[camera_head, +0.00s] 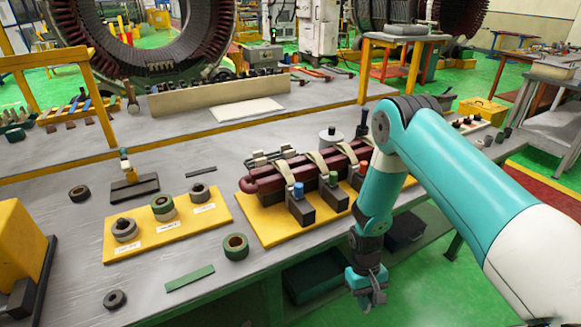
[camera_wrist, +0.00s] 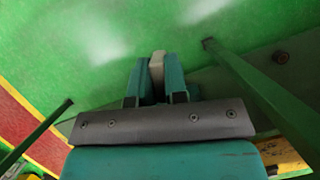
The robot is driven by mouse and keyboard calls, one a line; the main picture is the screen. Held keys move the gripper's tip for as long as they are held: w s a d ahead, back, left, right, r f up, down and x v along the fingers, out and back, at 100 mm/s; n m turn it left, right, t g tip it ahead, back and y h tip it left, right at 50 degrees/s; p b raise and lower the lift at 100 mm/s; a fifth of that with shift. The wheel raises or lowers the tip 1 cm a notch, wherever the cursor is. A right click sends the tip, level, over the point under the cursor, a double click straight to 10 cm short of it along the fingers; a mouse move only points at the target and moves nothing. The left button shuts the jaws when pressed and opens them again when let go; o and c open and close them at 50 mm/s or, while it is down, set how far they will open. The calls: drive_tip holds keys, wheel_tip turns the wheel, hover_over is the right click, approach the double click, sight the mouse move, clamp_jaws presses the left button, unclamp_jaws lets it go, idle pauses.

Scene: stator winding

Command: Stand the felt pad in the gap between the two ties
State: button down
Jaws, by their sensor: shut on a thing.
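My gripper (camera_head: 367,290) hangs low in front of the bench's front edge, pointing down over the green floor, to the right of and below the coil fixture. In the wrist view its two teal fingers (camera_wrist: 157,82) are shut on a pale block, seemingly the felt pad (camera_wrist: 157,62). The pad's lower part is hidden between the fingers. The dark red coil (camera_head: 250,184) lies on a yellow base plate (camera_head: 262,231). Cream ties cross it, among them a left tie (camera_head: 281,166), a middle tie (camera_head: 318,160) and a right tie (camera_head: 347,148), with red gaps between.
A yellow board (camera_head: 160,238) with several rings lies left. A green strip (camera_head: 190,278) and loose ring (camera_head: 236,247) lie near the bench edge.

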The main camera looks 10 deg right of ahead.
drive_tip(key=s+v, duration=0.2)
drive_tip(key=v, duration=1.1)
drive_tip(key=shift+w+r, duration=0.15)
drive_tip(key=shift+r, duration=0.45)
drive_tip(key=shift+a, duration=0.1)
